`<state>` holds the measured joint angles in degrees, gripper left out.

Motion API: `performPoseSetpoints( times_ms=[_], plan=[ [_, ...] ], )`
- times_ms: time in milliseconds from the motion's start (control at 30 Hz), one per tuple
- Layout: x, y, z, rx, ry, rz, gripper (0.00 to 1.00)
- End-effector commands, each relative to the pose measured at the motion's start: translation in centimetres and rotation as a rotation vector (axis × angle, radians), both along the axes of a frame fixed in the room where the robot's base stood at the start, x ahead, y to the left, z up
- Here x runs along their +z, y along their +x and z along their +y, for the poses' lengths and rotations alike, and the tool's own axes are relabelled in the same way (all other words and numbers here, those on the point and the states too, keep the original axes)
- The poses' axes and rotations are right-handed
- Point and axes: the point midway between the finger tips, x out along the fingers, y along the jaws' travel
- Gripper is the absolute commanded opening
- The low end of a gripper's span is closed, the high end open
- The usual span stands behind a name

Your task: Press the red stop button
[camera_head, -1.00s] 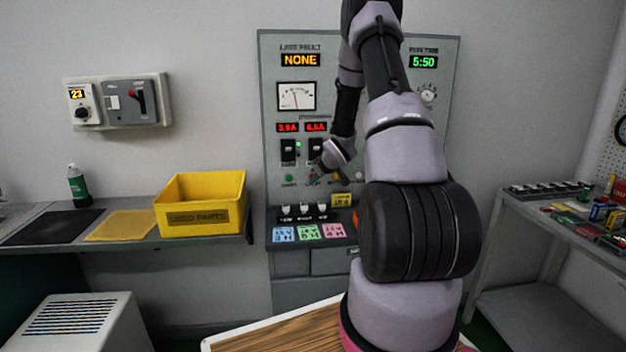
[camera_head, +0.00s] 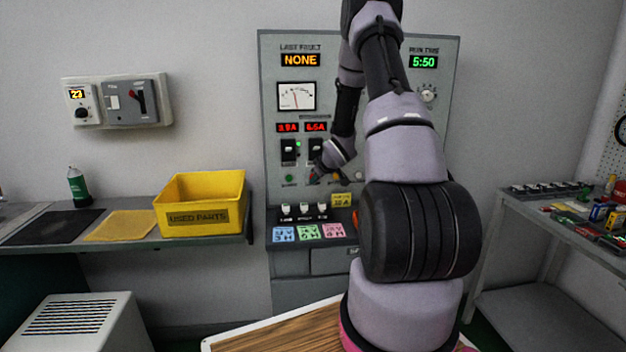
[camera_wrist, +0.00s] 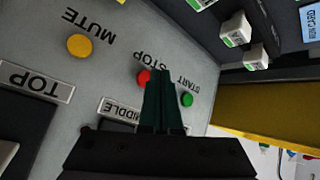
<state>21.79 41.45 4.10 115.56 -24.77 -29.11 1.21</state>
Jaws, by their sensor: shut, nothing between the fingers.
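The red stop button (camera_wrist: 143,77) is on the grey panel face in the wrist view, beside the label STOP, partly covered by my fingers. My gripper (camera_wrist: 166,74) is shut and empty, its dark fingertips right next to the button. I cannot tell whether they touch it. The green start button (camera_wrist: 187,100) is on the other side of the fingers, and the yellow mute button (camera_wrist: 79,45) is farther left. In the head view my gripper (camera_head: 317,172) is at the lower middle of the control panel (camera_head: 270,110), and it hides most of the stop button.
Switches with white caps (camera_head: 304,210) stand on the ledge below the buttons. A yellow used parts bin (camera_head: 200,205) is on the left shelf. A bench with small parts (camera_head: 540,215) is at the right. A wall switch box (camera_head: 130,100) hangs at the upper left.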

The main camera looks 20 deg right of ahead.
Motion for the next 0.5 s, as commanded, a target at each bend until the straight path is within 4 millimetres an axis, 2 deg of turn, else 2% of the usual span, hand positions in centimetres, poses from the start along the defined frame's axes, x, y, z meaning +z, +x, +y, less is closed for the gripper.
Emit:
performPoseSetpoints(
  times_ms=[500],
  plan=[
    [0.04, 0.82, -0.20, 0.000, 0.000, 0.000, 0.00]
  ],
)
